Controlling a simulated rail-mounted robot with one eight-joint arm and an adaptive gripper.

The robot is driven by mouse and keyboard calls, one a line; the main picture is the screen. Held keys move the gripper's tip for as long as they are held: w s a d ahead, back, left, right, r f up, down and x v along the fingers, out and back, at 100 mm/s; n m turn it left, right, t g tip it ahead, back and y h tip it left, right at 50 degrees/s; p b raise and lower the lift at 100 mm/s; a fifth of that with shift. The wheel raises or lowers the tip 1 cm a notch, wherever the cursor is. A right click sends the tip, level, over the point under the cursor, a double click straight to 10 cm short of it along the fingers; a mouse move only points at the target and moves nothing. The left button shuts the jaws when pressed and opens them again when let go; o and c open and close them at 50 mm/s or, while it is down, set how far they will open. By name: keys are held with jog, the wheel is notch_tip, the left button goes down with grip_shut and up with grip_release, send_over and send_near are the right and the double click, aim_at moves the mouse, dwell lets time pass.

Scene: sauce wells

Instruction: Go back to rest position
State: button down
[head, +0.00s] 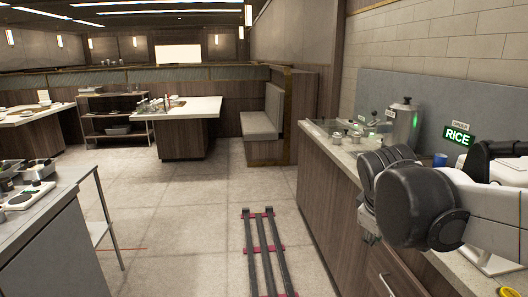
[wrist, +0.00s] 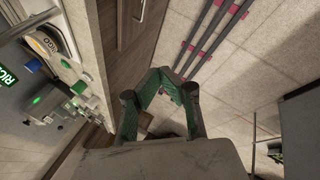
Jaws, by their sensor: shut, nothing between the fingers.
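My gripper (wrist: 166,77) shows in the wrist view with its green-sided fingers drawn together at the tips. It is shut and empty, above the floor beside the wooden counter front. In the head view my arm reaches in from the right, in front of the counter. Its dark rounded joints hide part of the counter, and I cannot make out the fingers there. The floor rails (head: 268,255) are dark bars on red cross pieces, and they also show in the wrist view (wrist: 212,38), beyond the fingertips.
The right counter (head: 345,150) carries a metal canister (head: 403,122), small containers, a blue cup (head: 440,160) and a green RICE sign (head: 458,135). A steel worktable (head: 45,235) stands at left. A bench (head: 262,125) and table (head: 178,107) stand further back.

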jog(key=s+a+m+t+y+p, duration=0.1)
jog(key=s+a+m, duration=0.1)
jog(key=s, duration=0.5)
jog(key=s+a+m+t+y+p, duration=0.1)
jog(key=s+a+m+y+p, duration=0.1)
jog(key=s+m, duration=0.3)
jog(key=s+a+f, duration=0.1)
jog(key=s, duration=0.1)
jog(key=shift+s, duration=0.35)
jog(key=c, duration=2.4)
grip_release()
jog(key=shift+c, duration=0.2)
jog(key=o, duration=1.6)
jog(key=shift+r, duration=0.1)
